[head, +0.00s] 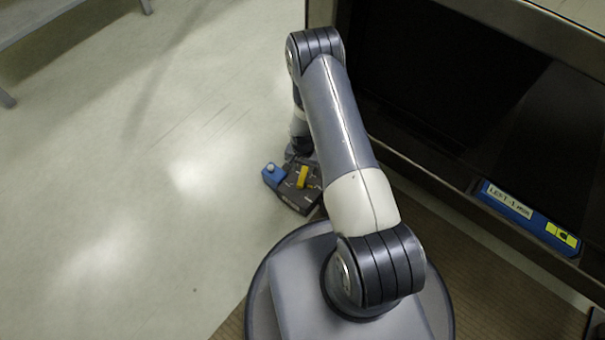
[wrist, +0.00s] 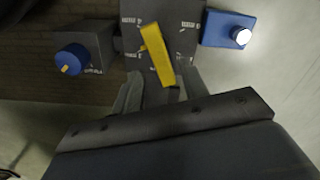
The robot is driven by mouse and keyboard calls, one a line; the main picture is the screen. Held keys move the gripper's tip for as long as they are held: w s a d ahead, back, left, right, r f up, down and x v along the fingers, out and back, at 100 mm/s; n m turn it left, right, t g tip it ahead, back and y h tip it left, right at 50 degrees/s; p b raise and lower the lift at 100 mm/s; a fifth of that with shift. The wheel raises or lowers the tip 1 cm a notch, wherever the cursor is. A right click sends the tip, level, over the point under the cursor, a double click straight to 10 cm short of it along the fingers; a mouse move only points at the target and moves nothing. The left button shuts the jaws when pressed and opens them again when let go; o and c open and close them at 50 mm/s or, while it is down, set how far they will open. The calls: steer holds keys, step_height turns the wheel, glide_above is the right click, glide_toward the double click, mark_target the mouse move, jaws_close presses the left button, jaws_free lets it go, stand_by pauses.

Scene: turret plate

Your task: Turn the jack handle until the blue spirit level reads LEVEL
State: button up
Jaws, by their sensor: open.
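The jack handle is a yellow bar (head: 302,177) on top of a dark grey box (head: 291,203) on the floor. In the wrist view the handle (wrist: 158,52) slants slightly, its near end between my gripper's fingers (wrist: 161,88) in the picture. The gripper is open, a finger on each side; I cannot tell how deep the handle sits between them or whether they touch. The blue spirit level (head: 520,212) is on the cabinet's lower frame at right, with a yellow window (head: 562,236) holding a dark spot. Its white label is too blurred to read surely.
A blue block with a pale button (wrist: 230,30) sits beside the jack box, right in the wrist view. A blue round knob (wrist: 71,60) on a grey housing is at left. A large dark-fronted cabinet (head: 450,90) stands at right. Open floor (head: 120,200) lies at left.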

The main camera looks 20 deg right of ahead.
mark_target(303, 175)
step_height(303, 175, down, 4)
steer(key=shift+f+b, duration=0.1)
steer(key=shift+b, duration=0.4)
steer(key=shift+c, duration=0.3)
jaws_close()
